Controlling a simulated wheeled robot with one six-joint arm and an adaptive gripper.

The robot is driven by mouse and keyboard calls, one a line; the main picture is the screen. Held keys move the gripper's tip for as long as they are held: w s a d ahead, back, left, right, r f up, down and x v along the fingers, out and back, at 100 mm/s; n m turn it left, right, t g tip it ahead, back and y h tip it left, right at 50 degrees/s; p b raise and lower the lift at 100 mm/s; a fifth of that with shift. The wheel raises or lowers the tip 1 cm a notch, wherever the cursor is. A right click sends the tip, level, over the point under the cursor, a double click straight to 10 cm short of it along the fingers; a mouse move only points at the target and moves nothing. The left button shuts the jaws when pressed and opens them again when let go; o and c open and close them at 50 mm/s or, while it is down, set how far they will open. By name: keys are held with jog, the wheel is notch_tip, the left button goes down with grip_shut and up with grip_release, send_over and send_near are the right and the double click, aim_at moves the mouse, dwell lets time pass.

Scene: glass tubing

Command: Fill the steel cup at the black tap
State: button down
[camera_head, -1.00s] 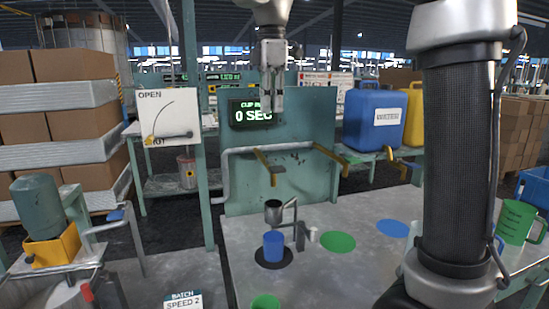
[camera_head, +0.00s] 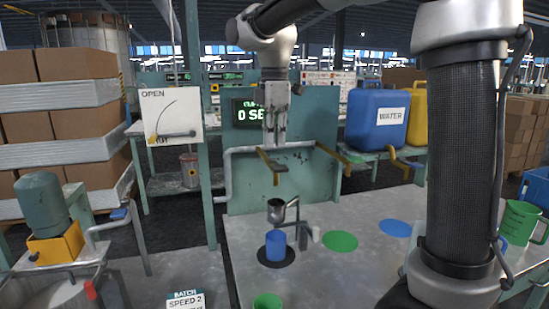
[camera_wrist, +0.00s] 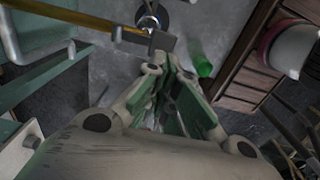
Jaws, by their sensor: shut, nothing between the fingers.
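A small steel vessel (camera_head: 283,209), cup or funnel shaped, is held on a bent bracket above a blue cup (camera_head: 276,244). The blue cup stands on a black disc (camera_head: 290,257) on the grey table. In the wrist view the steel vessel (camera_wrist: 152,17) is at the top. Two yellow pipes come out of the green panel; the left pipe (camera_head: 268,163) has a dark grey end piece. I cannot pick out a clearly black tap. My gripper (camera_head: 274,143) points down, shut and empty, in front of the panel near the left pipe, above the steel vessel.
A green disc (camera_head: 340,241) and a blue disc (camera_head: 396,228) lie bare on the table. A green cup (camera_head: 267,301) is at the front, a green mug (camera_head: 520,222) at right. A blue water canister (camera_head: 375,122) stands behind. A lever board (camera_head: 170,115) is left of the panel.

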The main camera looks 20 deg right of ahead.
aim_at(274, 167)
notch_tip(274, 167, down, 5)
jog(key=shift+f, duration=0.1)
dwell(0.4)
